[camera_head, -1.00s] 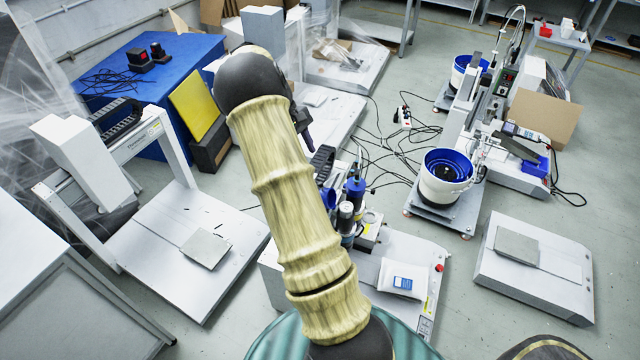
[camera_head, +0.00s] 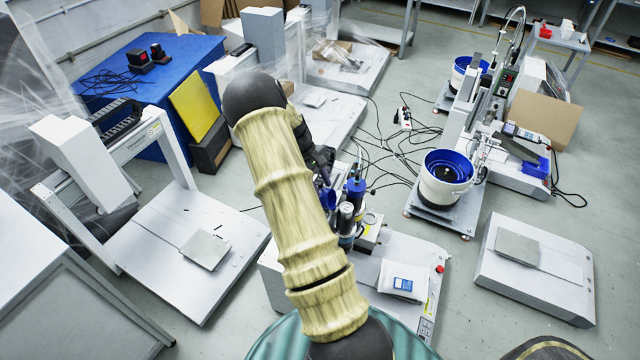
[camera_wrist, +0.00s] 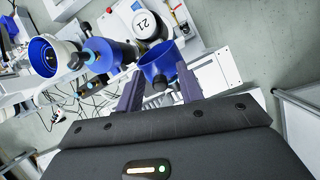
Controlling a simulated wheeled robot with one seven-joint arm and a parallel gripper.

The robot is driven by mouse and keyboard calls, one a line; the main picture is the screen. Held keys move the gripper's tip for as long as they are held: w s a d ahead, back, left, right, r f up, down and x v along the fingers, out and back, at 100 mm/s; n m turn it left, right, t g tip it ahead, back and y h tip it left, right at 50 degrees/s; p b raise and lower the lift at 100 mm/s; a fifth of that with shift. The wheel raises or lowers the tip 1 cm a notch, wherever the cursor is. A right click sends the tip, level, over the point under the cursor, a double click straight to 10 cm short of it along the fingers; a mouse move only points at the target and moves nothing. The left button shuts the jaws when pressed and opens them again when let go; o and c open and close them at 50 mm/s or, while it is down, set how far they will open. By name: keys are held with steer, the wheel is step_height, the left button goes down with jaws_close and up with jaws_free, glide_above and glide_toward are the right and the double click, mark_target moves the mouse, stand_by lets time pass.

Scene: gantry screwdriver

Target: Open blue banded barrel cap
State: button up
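My gripper (camera_wrist: 160,72) is open, with its two dark fingers apart. A blue, wide-mouthed cup-like part (camera_wrist: 160,64) shows between and just beyond the fingertips; I cannot tell whether they touch it. In the head view, a blue-topped barrel (camera_head: 355,190) and a grey-capped barrel (camera_head: 346,212) stand clustered on the gantry machine. I cannot tell for sure which one is the blue banded barrel. My arm hides part of this cluster, and the fingertips are hard to make out there.
The machine's base (camera_head: 425,262) holds a white packet with a blue label (camera_head: 403,284). A white bowl feeder with blue inside (camera_head: 446,178) stands to the right. Cables (camera_head: 395,150) lie on the floor behind. Another gantry machine (camera_head: 160,240) stands at left.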

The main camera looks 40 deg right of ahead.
steer(key=shift+c, duration=0.3)
jaws_close()
